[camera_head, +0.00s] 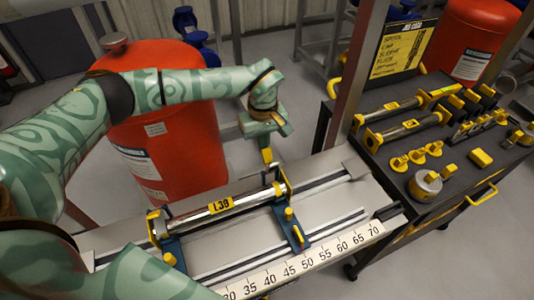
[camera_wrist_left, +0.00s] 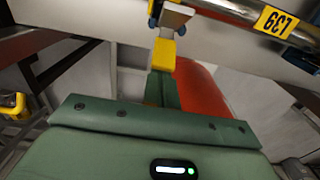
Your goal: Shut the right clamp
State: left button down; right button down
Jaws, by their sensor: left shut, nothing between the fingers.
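A shiny metal tube (camera_head: 240,202) with a yellow label lies across two blue and yellow clamps on the bench. The right clamp (camera_head: 302,240) is a blue bracket with yellow parts at the tube's right end. The left clamp (camera_head: 172,253) holds the other end. My left gripper (camera_head: 267,156) points down just behind the right clamp, its yellow fingertips shut and empty. In the left wrist view the fingertips (camera_wrist_left: 164,54) are close to the clamp's metal and blue end (camera_wrist_left: 175,17); I cannot tell whether they touch. The right clamp's exact latch state is unclear. My right gripper is out of view.
The bench has dark rails and a white number scale (camera_head: 318,256) along its front. A red drum (camera_head: 180,140) stands behind my left arm. A dark cart (camera_head: 400,195) with more tubes and yellow parts stands at right, beside a metal post (camera_head: 355,70).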

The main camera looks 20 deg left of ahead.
aim_at(270, 154)
pick_arm(q)
jog(key=shift+d, duration=0.1)
jog(key=shift+s+d+p, duration=0.7)
jog(key=shift+s+d, duration=0.35)
jog(key=shift+s+d+f+p, duration=0.1)
jog(key=shift+s+d+p, duration=0.3)
jog(key=shift+d+p, duration=0.1)
notch_tip(270, 154, up, 7)
jog(key=p, duration=0.5)
jog(key=shift+w+a, duration=0.4)
jog(key=shift+a, duration=0.05)
